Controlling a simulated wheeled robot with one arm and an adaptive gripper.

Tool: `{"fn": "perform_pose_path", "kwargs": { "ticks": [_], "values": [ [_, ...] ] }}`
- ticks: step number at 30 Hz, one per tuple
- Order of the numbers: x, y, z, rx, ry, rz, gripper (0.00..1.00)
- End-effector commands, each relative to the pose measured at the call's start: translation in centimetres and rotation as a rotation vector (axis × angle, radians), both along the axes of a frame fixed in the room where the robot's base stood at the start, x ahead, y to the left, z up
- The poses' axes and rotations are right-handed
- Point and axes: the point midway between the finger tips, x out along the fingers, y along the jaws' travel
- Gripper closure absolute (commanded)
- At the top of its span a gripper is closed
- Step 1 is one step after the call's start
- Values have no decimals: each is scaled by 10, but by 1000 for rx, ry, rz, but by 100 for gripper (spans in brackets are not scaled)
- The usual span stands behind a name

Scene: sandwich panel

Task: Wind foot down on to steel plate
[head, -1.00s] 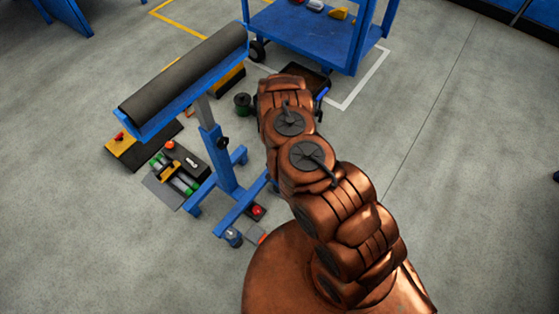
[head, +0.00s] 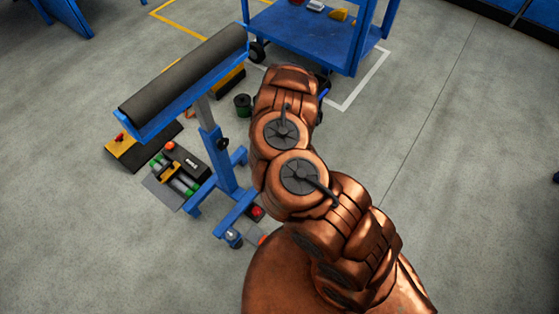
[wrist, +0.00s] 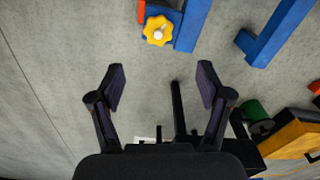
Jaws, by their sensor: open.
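A yellow star-shaped knob (wrist: 158,30) with a pale centre sits at the end of a blue leg (wrist: 192,22) in the wrist view. It looks like the hand knob of a foot; the foot below it is hidden. My gripper (wrist: 161,84) is open and empty, its fingertips apart and short of the knob in the picture. In the head view my arm hides the gripper and the knob. The blue roller stand (head: 208,140) stands left of my arm, with a small foot (head: 234,238) on its near leg. I cannot make out the steel plate for certain.
A green can (wrist: 256,112) and a yellow box (wrist: 295,138) lie right of my gripper in the wrist view. Another blue leg (wrist: 275,32) is at upper right. A blue cart (head: 310,35) stands behind.

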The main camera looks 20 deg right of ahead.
Motion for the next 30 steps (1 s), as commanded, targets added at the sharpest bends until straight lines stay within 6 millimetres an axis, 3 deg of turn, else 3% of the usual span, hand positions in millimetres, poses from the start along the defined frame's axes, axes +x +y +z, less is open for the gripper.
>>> {"fn": "perform_pose_path", "kwargs": {
  "ticks": [9,30],
  "values": [
    [-1,1,10,1,2,0,22],
    [-2,1,10,0,3,1,22]
  ]
}}
